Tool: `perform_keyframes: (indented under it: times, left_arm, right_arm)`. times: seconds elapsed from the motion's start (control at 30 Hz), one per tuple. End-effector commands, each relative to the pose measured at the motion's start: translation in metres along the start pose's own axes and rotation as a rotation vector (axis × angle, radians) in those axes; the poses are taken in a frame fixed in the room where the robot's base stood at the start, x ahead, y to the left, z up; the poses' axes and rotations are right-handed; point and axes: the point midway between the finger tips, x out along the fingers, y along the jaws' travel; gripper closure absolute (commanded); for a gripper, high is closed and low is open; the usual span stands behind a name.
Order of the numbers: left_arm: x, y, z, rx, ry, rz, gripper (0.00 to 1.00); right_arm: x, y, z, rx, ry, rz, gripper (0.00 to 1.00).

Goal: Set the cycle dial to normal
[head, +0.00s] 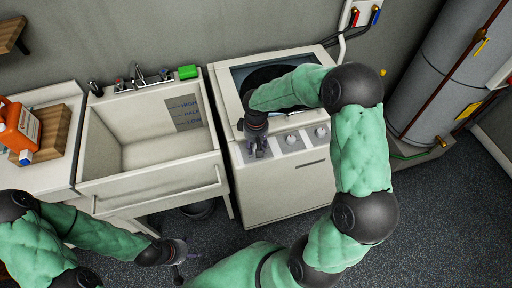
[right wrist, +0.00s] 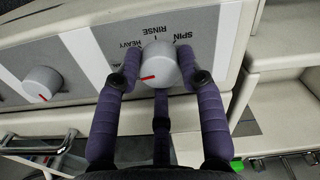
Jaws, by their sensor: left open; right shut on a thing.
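The cycle dial (right wrist: 160,64) is a grey-white round knob with a red pointer mark, on the washing machine's (head: 282,185) front panel. In the right wrist view, the labels SPIN, RINSE and HEAVY show around it upside down; others are hidden by the fingers. The red mark points to the picture's left, toward a finger. My right gripper (right wrist: 160,77) is shut on the dial, one finger on each side; it also shows in the head view (head: 257,150), at the panel's left end. My left gripper (head: 179,262) is open and empty, low over the floor in front of the sink.
A second knob (right wrist: 42,83) sits beside the dial; a further knob (head: 320,132) is at the panel's right. The utility sink (head: 150,182) stands close left of the machine. A water heater (head: 445,75) stands at right.

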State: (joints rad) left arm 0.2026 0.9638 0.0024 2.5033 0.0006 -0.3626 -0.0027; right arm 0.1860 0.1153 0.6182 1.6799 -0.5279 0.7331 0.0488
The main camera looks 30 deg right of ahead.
Motion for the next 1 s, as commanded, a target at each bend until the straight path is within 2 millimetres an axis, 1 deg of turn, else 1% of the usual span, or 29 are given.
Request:
perform_keyframes:
  times: [0.1,0.33,0.83,0.87,0.9,0.93,1.0]
  left_arm:
    - [0.0041,-0.0015,-0.0002,0.000,0.000,0.000,0.41]
    - [0.0068,-0.0024,-0.0003,0.000,0.000,0.000,0.41]
    - [0.0072,-0.0026,-0.0003,0.000,0.000,0.000,0.41]
    - [0.0072,-0.0026,-0.0003,0.000,0.000,0.000,0.41]
    - [0.0072,-0.0026,-0.0003,0.000,0.000,0.000,0.41]
    - [0.0072,-0.0026,-0.0003,0.000,0.000,0.000,0.41]
    - [0.0072,-0.0026,-0.0003,0.000,0.000,0.000,0.41]
  right_arm:
    - [0.0004,0.0001,-0.0007,0.057,0.002,0.000,0.93]
    - [-0.0001,0.0000,-0.0008,0.122,0.002,0.000,0.93]
    - [-0.0007,0.0002,-0.0008,0.138,0.002,0.000,0.93]
    - [-0.0007,0.0002,-0.0008,0.138,0.002,0.000,0.55]
    - [-0.0007,0.0002,-0.0008,0.137,0.002,0.000,0.44]
    - [-0.0007,0.0002,-0.0008,0.137,0.002,0.000,0.37]
    - [-0.0006,0.0002,-0.0007,0.137,0.002,0.000,0.37]
